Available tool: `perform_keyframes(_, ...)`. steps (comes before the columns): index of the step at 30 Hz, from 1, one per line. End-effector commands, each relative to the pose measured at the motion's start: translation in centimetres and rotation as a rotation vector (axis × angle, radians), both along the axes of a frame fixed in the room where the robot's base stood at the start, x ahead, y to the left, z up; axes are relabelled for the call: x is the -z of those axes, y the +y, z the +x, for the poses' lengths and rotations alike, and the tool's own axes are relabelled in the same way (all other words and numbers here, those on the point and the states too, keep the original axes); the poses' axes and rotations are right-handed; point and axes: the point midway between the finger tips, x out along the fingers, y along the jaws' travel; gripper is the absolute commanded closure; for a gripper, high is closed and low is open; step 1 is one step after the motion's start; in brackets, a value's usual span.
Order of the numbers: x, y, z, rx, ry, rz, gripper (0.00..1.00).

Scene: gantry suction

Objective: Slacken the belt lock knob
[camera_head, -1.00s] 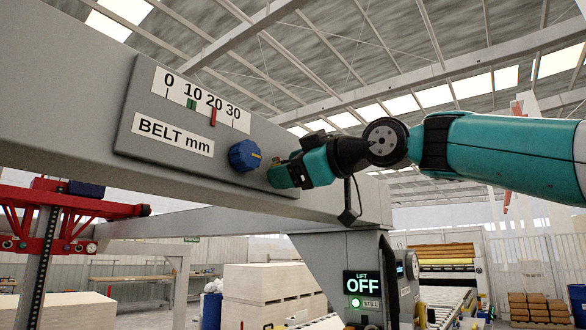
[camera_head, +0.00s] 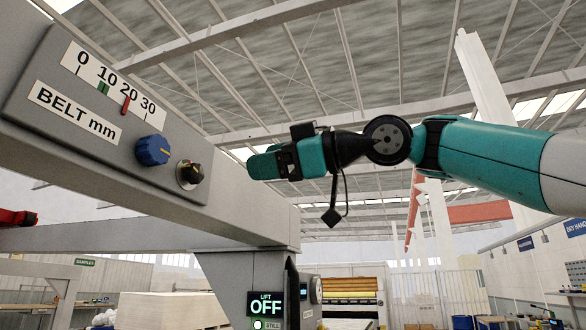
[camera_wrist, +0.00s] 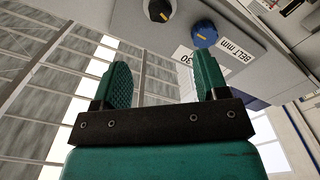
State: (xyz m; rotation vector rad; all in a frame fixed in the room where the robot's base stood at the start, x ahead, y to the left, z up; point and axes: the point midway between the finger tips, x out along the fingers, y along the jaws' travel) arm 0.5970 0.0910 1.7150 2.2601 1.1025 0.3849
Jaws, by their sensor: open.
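A grey panel (camera_head: 60,140) carries a white "BELT mm" scale (camera_head: 118,88) marked 0 to 30, with a green mark near 10 and a red pointer near 20.
The panel is on a long grey beam (camera_head: 235,215) running to the right. A "LIFT OFF" display (camera_head: 265,304) with a lit green "STILL" lamp is on the post below. Open air surrounds my gripper on the right.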

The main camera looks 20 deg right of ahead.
Motion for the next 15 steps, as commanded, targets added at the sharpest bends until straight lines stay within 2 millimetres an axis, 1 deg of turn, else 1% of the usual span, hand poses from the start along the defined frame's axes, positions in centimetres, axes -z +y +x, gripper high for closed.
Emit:
perform_keyframes(1, 0.2, -0.9, -0.6, 0.007, -0.003, -0.001, 0.33)
perform_keyframes(6, 0.0, -2.5, -1.9, 0.003, -0.001, 0.000, 0.33)
perform_keyframes(9, 0.0, -2.9, -2.3, 0.001, -0.001, -0.001, 0.33)
perform_keyframes(15, 0.0, -3.0, -2.5, -0.001, 0.000, 0.000, 0.33)
